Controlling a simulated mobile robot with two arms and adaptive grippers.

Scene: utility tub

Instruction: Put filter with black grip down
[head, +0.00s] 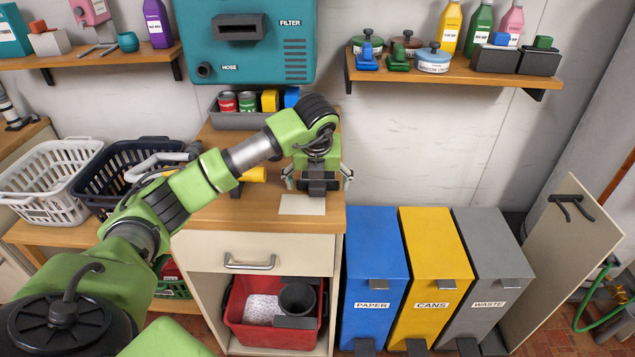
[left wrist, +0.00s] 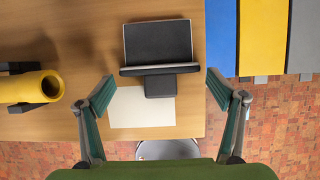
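The filter with the black grip (left wrist: 158,42) is a dark block with a plate and a small grip. In the left wrist view it appears to rest on the wooden counter, its grip (left wrist: 160,86) over the edge of a white sheet (left wrist: 142,112). In the head view the dark filter (head: 318,184) shows beneath my left gripper (head: 318,178). My left gripper is open, its fingers apart on either side (left wrist: 168,92), with a gap to the grip on both sides. My right gripper is not in view.
A yellow tube (left wrist: 30,88) on a dark stand lies left of the filter. The teal filter machine (head: 250,50) hangs on the wall above. Blue, yellow and grey bins (head: 375,245) stand right of the counter. A red tub (head: 248,335) sits below. Baskets (head: 50,180) are at left.

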